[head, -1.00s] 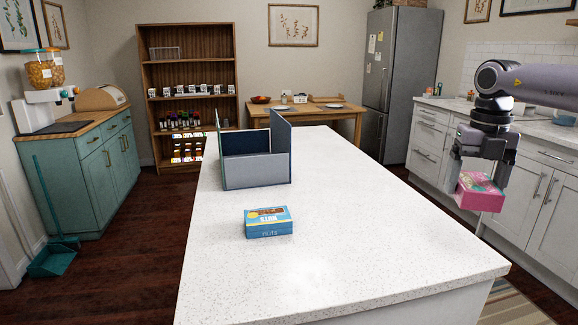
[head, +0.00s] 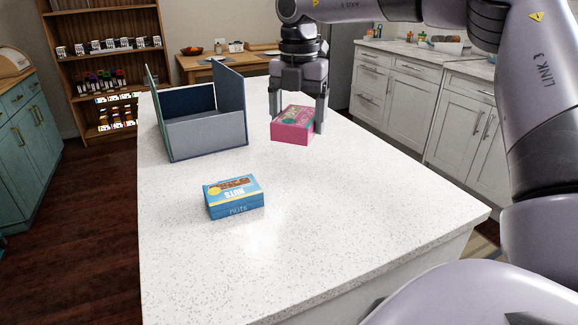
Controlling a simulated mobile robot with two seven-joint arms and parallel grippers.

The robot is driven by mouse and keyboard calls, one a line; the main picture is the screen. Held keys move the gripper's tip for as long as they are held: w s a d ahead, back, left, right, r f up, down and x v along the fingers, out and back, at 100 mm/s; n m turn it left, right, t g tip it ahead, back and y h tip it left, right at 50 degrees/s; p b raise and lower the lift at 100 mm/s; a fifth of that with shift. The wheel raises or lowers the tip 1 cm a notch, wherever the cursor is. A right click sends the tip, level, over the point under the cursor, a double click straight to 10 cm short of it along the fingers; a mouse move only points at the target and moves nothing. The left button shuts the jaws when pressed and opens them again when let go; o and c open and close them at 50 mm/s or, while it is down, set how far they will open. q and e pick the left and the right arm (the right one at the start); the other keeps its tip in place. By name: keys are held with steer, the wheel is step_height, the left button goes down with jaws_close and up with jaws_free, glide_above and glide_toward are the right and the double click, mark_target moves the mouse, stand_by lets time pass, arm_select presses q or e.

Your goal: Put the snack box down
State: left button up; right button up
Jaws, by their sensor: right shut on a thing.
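A pink snack box (head: 291,133) is held in my right gripper (head: 298,118) in the head view. The gripper points down, with its fingers on either side of the box. The box is over the white counter (head: 330,210), to the right of the grey-blue divider; I cannot tell whether its underside touches the counter. A blue nuts box (head: 234,197) lies flat on the counter, nearer to me and left of the pink box. My left gripper is not in view.
A grey-blue open divider (head: 207,135) with upright panels stands on the counter, left of the pink box. The counter's front and right areas are clear. A wooden shelf (head: 108,68) and a table (head: 205,66) stand behind. White cabinets (head: 405,90) are at the right.

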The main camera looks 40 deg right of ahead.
mark_target(297, 186)
step_height(297, 186, down, 12)
steer(key=shift+f, duration=0.25)
steer(key=shift+f, duration=0.1)
steer(key=o, duration=0.7)
steer(key=shift+f, duration=0.1)
steer(key=shift+o, duration=1.4)
step_height(297, 186, up, 12)
steer(key=shift+r, duration=0.2)
